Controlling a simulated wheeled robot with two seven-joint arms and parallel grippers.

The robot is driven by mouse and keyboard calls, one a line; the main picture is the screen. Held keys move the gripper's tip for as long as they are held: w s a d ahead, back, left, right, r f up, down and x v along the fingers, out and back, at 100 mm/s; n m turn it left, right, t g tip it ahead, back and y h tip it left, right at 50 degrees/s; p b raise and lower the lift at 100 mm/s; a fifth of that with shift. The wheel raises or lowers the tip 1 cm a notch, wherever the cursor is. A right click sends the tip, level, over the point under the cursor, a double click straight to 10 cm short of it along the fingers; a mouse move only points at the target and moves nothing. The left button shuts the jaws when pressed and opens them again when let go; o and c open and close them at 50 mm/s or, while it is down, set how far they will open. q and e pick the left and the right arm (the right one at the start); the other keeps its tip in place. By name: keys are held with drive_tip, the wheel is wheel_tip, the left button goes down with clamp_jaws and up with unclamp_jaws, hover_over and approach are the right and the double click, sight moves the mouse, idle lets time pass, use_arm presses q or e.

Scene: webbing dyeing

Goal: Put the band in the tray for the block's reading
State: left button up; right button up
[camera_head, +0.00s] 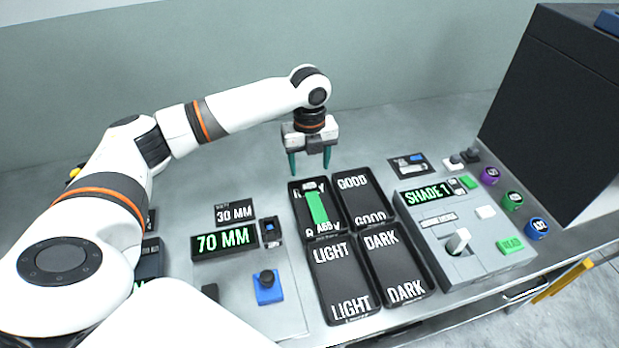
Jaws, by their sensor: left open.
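A green band (318,209) lies lengthwise in the back-left black tray (296,208), covering part of its lettering. The other trays are marked GOOD (362,198), LIGHT (341,276) and DARK (393,262). My left gripper (309,168) is open and empty, fingers pointing down, just behind and above the band's tray. On the right, a grey block with a display (426,194) reads SHADE 1. It carries a white lever (458,241) and a green READ button (510,245). My right gripper is not in view.
A grey panel at left shows 70 MM (224,239), with a 30 MM plate (235,212) behind and a blue-based knob (267,286) in front. Purple, green and blue lot-marked pieces (513,201) line the right edge. A large dark box (555,95) stands at back right.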

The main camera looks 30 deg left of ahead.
use_arm(q)
drive_tip(key=shift+r, duration=2.55)
